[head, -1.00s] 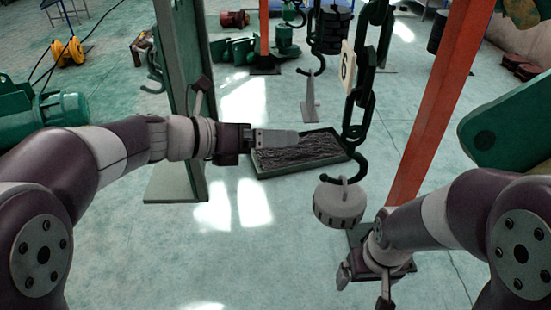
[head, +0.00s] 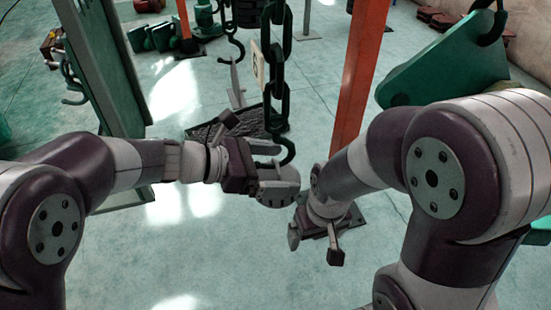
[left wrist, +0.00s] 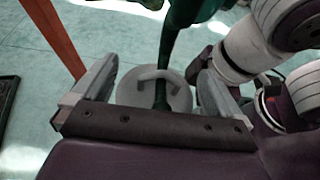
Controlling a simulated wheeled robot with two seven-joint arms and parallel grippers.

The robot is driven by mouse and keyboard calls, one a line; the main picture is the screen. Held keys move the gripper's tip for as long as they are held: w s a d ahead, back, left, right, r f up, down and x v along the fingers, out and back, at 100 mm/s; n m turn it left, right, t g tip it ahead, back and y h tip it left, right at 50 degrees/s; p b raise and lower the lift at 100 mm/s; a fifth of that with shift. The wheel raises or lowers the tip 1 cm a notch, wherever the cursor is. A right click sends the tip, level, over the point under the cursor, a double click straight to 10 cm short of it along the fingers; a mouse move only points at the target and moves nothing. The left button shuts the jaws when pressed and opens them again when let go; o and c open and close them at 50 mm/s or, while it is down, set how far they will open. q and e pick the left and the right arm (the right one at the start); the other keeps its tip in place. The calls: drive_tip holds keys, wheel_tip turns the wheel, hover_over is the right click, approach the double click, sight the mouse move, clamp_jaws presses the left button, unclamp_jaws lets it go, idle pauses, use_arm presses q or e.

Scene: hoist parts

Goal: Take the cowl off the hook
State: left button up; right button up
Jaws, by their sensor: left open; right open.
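The cowl (head: 280,192) is a pale grey round piece with a handle on top. It hangs from the dark green hook (head: 289,156) at the lower end of a heavy chain (head: 280,95). My left gripper (head: 272,180) is at the cowl and partly hides it. In the left wrist view the cowl (left wrist: 142,97) lies between the two spread fingers, with the hook (left wrist: 161,92) crossing its middle. Whether a finger touches it I cannot tell. My right gripper (head: 315,246) is open and empty, lower and to the right of the cowl.
An orange post (head: 358,80) stands behind my right arm, and a green post (head: 105,75) stands left. A dark tray (head: 205,130) lies on the floor behind my left gripper. A large green part (head: 440,70) is at the right. The front floor is clear.

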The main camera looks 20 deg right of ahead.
use_arm(q)
drive_tip(key=shift+d+f, duration=0.1)
drive_tip(key=c, duration=1.6)
drive_tip(key=shift+h+b, duration=0.3)
drive_tip(key=shift+b, duration=0.7)
drive_tip(key=shift+r+h+b, duration=0.3)
drive_tip(key=shift+r+b, duration=0.15)
drive_tip(key=shift+b, duration=0.25)
drive_tip(key=shift+r, duration=0.1)
